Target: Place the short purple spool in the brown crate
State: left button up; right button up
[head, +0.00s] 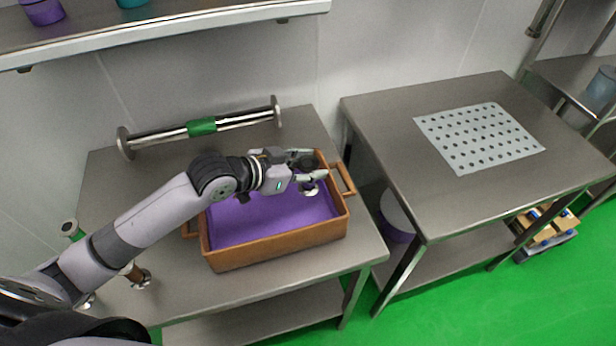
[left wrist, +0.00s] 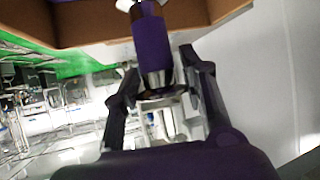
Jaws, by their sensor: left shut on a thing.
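The brown crate (head: 278,257), with a purple inside floor (head: 265,218), stands on the left steel table. My left gripper (head: 312,168) is over the right part of the crate, close to its right wall. It is shut on the short purple spool (left wrist: 152,48), which has shiny metal ends. In the head view only a metal end (head: 310,191) of the spool shows below the fingers; its purple middle is hard to make out there. Whether the spool touches the crate floor I cannot tell. My right gripper is not in view.
A long spool with a green band (head: 202,127) lies behind the crate. A brown-banded spool (head: 133,273) and a green-banded one (head: 72,230) are at the left, partly behind my arm. A perforated sheet (head: 478,137) lies on the right table (head: 385,125). A shelf (head: 190,22) hangs above.

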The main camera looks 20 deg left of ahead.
aim_at(308, 183)
pick_arm(q)
notch_tip(308, 183, down, 4)
jog(key=shift+f, duration=0.1)
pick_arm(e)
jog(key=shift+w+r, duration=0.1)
pick_arm(q)
jog(key=shift+f, duration=0.1)
jog(key=shift+f, duration=0.5)
jog(key=o, duration=1.3)
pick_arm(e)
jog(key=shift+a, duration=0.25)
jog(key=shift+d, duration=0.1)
